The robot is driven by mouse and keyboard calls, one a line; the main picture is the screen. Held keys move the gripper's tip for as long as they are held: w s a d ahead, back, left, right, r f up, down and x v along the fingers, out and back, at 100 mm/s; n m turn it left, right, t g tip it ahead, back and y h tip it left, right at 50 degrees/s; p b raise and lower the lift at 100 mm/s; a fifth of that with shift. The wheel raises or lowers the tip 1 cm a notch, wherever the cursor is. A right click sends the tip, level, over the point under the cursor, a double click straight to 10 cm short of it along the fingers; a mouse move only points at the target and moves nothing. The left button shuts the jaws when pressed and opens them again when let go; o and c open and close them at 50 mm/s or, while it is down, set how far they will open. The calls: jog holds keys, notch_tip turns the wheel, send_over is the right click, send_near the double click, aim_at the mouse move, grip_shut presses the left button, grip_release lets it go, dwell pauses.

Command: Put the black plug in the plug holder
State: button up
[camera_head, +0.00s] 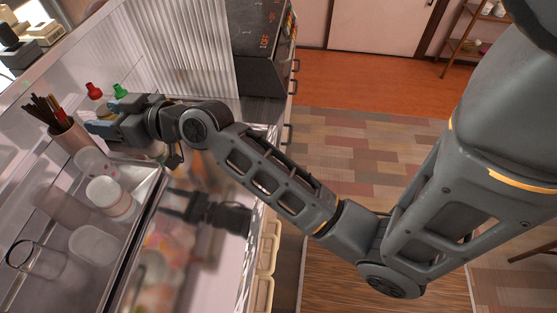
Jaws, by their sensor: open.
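My gripper (92,128) is at the left, over the back end of the metal tray and just right of a cup of sticks. It points left and is open. I see nothing held in it, but its fingers are small and partly hidden by its own body. A dark, plug-like object (9,34) stands at the far top left corner, well apart from my gripper. I cannot tell for sure that it is the black plug. A pale block with a dark top (44,31) is beside it; I cannot tell whether it is the plug holder.
A cup with dark sticks (66,140) stands close to my gripper. Red (94,91) and green (119,91) capped bottles are just behind it. A metal tray (150,185) holds a white jar (110,197) and glasses. A ribbed panel (180,50) rises behind. The floor at right is open.

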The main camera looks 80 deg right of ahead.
jog(key=shift+g+h, duration=0.3)
jog(key=shift+g, duration=0.5)
jog(key=s+a+f, duration=0.2)
jog(key=s+a, duration=0.1)
jog(key=s, duration=0.3)
jog(key=s+a+f, duration=0.3)
jog(key=s, duration=0.4)
jog(key=s+a+f, duration=0.2)
jog(key=s+a, duration=0.1)
jog(key=s, duration=0.4)
jog(key=shift+s+a+f, duration=0.2)
jog(key=shift+s+a, duration=0.05)
jog(key=s+a+r+n+y, duration=0.1)
jog(key=s+r, duration=0.2)
jog(key=s, duration=0.5)
jog(key=s+a+r+n, duration=0.1)
jog(key=s+a+r, duration=0.1)
jog(key=s, duration=0.6)
jog(key=shift+s+a+r+y, duration=0.3)
jog(key=shift+r+y, duration=0.1)
jog(key=shift+r, duration=0.1)
